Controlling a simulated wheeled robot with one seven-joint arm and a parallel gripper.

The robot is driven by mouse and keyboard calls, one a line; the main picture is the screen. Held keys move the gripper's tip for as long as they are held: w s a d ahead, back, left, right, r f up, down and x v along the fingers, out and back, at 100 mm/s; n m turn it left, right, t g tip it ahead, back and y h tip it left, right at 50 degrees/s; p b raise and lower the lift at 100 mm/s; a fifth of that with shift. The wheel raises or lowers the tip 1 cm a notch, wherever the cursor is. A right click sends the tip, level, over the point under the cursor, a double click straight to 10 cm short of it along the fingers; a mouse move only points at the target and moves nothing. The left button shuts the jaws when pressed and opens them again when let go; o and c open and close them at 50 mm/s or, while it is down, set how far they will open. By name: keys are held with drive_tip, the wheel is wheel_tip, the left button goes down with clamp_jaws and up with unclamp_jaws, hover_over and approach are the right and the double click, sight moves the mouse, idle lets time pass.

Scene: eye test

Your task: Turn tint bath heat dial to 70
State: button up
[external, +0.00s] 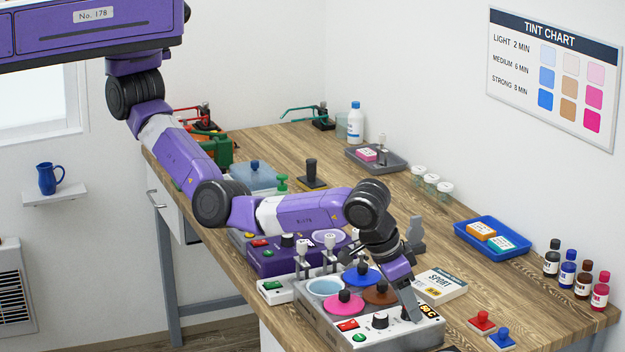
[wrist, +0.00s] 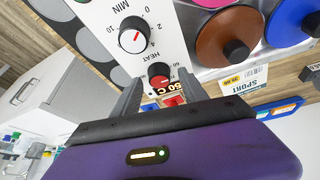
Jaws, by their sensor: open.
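The tint bath (external: 322,317) is a grey unit with several coloured lids at the front of the bench. Its heat dial (wrist: 159,69) is a small dark knob with a red part, under the word HEAT in the wrist view. The orange display (wrist: 160,88) beside it reads 50 C; it also shows in the external view (external: 429,311). My gripper (wrist: 159,82) is open, with one finger on each side of the dial in the picture. I cannot tell whether they touch it. In the external view my gripper (external: 410,309) points down at the panel and hides the dial.
The MIN dial (wrist: 132,36) is close by, and also shows as a black knob (external: 380,320). A red switch (external: 347,325) and green button (external: 359,338) are left of it. A SPORT box (external: 440,286) lies behind the bath. Bottles (external: 568,270) stand at right.

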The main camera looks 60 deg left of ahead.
drive_tip(key=shift+c, duration=0.2)
clamp_jaws()
drive_tip(key=shift+r+m+p, duration=0.15)
drive_tip(key=shift+m+p, duration=0.25)
drive_tip(key=shift+p, duration=0.15)
drive_tip(key=shift+a+m+h+p, duration=0.1)
drive_tip(key=shift+m+h+p, duration=0.35)
drive_tip(key=shift+p, duration=0.3)
drive_tip(key=m+g+h+p, duration=0.1)
drive_tip(key=m+p, duration=0.2)
drive_tip(key=shift+w+r+m, duration=0.1)
drive_tip(key=shift+w+m, duration=0.05)
drive_tip(key=shift+m, duration=0.2)
drive_tip(key=m+g+h+p, duration=0.1)
drive_tip(key=m, duration=0.2)
drive_tip(key=shift+w+f+m+g+p, duration=0.15)
drive_tip(key=shift+m+g+p, duration=0.35)
drive_tip(key=shift+m, duration=1.2)
